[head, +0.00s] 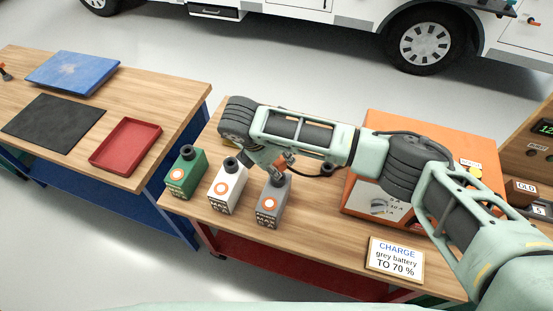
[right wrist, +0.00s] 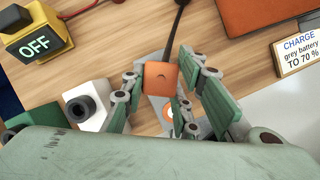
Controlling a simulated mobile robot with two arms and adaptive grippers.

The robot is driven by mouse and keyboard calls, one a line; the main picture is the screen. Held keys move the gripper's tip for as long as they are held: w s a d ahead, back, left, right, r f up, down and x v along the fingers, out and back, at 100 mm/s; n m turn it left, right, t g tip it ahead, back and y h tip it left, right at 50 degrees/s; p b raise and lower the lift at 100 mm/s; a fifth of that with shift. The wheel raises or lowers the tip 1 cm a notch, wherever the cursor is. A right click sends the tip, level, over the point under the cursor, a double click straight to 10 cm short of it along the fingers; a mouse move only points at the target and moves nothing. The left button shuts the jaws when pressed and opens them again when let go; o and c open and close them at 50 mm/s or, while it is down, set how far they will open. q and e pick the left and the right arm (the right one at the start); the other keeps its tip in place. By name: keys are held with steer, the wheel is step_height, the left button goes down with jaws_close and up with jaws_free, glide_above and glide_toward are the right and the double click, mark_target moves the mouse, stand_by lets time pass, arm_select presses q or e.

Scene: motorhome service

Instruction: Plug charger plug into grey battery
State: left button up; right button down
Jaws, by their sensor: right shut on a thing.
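The grey battery (head: 270,207) stands upright on the wooden bench, at the right end of a row of batteries. My right gripper (head: 283,168) is just above it, shut on the orange charger plug (right wrist: 160,77). In the right wrist view the plug sits between the fingertips, with its black cable (right wrist: 178,22) running away from it. Part of the grey battery (right wrist: 157,104) shows under the plug; the plug hides its top. I cannot tell whether plug and battery touch. My left gripper is out of view.
A white battery (head: 227,191) and a green battery (head: 185,173) stand left of the grey one. The orange charger (head: 376,200) is at the right, behind the sign (head: 395,258). A yellow box with an OFF display (right wrist: 36,40) stands beyond the batteries.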

stand_by(0.4)
steer(key=shift+p, duration=0.4)
steer(key=shift+f, duration=0.3)
steer(key=shift+f+b, duration=0.7)
steer(key=shift+f, duration=0.8)
steer(key=shift+f, duration=0.1)
steer(key=c, duration=1.3)
jaws_free()
steer(key=v, duration=1.2)
